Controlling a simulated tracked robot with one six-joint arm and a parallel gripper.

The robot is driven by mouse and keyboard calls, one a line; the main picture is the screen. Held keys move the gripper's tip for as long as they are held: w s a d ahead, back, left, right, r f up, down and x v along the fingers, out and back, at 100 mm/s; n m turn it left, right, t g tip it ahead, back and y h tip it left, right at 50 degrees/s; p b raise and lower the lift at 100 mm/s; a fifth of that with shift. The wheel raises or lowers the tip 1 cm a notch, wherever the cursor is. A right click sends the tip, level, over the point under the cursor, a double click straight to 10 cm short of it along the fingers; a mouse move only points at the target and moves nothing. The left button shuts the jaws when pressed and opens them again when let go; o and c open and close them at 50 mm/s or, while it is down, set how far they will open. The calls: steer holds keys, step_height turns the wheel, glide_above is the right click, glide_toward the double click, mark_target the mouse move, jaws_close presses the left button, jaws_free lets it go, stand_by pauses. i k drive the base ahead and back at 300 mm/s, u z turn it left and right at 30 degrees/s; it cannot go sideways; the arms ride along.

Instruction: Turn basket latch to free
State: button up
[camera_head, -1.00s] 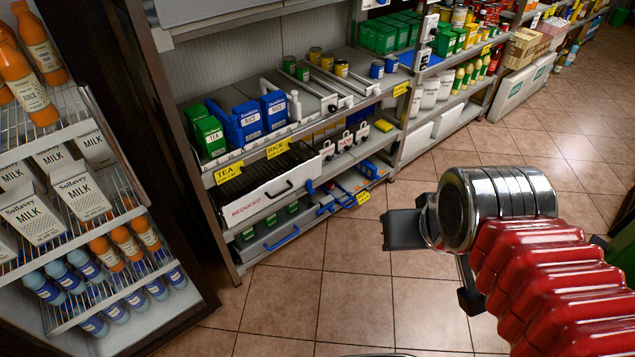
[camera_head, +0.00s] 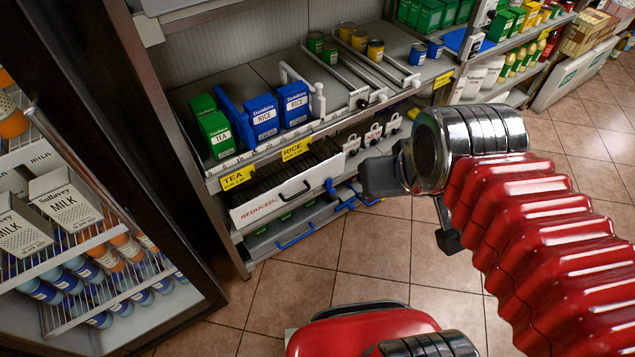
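My gripper (camera_head: 382,177) shows as a dark grey part at the left of the chrome wrist, in front of the lower right of the shelf unit. I cannot tell whether its fingers are apart, and I see nothing held. No part can be named for certain as the basket latch. A small blue part (camera_head: 330,187) sits at the right front end of the drawer marked REDUCED (camera_head: 272,203). White pieces with dark knobs (camera_head: 373,134) stand in a row right of that drawer. The wrist and gripper hide part of the shelves behind them.
Blue rice boxes (camera_head: 262,118) and green tea boxes (camera_head: 215,134) stand on the shelf above. A lower drawer has a blue handle (camera_head: 296,237). An open-fronted cooler with milk cartons (camera_head: 66,196) is at the left. The tiled floor (camera_head: 375,245) is clear before the shelves.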

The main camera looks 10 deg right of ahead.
mark_target(328, 181)
steer(key=u, duration=0.4)
steer(key=i, duration=0.95)
steer(key=u, duration=0.45)
